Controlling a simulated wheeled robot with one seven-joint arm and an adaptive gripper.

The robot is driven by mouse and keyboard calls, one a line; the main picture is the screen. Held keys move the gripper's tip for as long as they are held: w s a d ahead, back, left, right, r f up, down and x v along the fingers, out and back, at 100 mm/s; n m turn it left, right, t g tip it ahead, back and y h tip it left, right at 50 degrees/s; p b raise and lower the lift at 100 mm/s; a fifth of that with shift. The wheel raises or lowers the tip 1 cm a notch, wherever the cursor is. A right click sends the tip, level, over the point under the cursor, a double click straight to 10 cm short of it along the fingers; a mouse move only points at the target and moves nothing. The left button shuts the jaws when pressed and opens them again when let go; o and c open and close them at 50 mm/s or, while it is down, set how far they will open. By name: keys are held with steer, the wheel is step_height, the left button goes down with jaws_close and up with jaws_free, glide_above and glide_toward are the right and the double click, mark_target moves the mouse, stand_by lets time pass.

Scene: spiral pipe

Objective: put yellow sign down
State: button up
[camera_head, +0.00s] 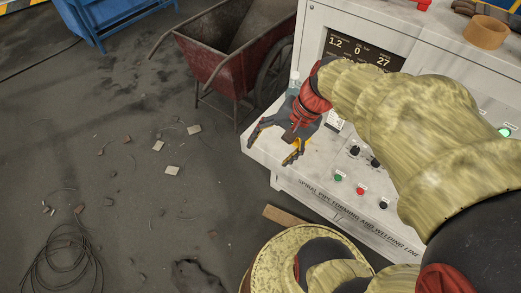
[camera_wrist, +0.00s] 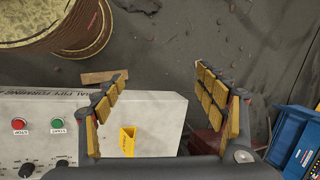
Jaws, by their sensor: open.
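The small yellow sign (camera_wrist: 127,142) shows in the wrist view on the pale top of the machine console (camera_wrist: 160,108). It has a folded, V-like upper edge and dark marks on its face. My gripper (camera_wrist: 160,73) is open, its two padded fingers wide apart. The sign appears between them, nearer the left finger, with a visible gap. In the head view my gripper (camera_head: 271,148) hangs over the left end of the console. A yellow patch by its right finger may be the sign or a finger pad; I cannot tell.
Console buttons and knobs (camera_head: 360,190) lie right of my gripper in the head view. A red cart (camera_head: 215,60) stands behind, left of the console. A large round yellowish pipe (camera_head: 262,262) is at the front. Loose scraps and a cable coil (camera_head: 62,262) lie on the floor.

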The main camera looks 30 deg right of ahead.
steer(key=s+a+r+n+t+h, duration=0.3)
steer(key=s+a+r+n, duration=0.1)
steer(key=r+n, duration=0.4)
steer(key=a+n, duration=0.1)
steer(key=n, duration=0.1)
steer(key=shift+s+a+r+n+h, duration=0.2)
steer(key=shift+a+r+n+h, duration=0.05)
steer(key=shift+a+n+h, duration=0.15)
stand_by(0.6)
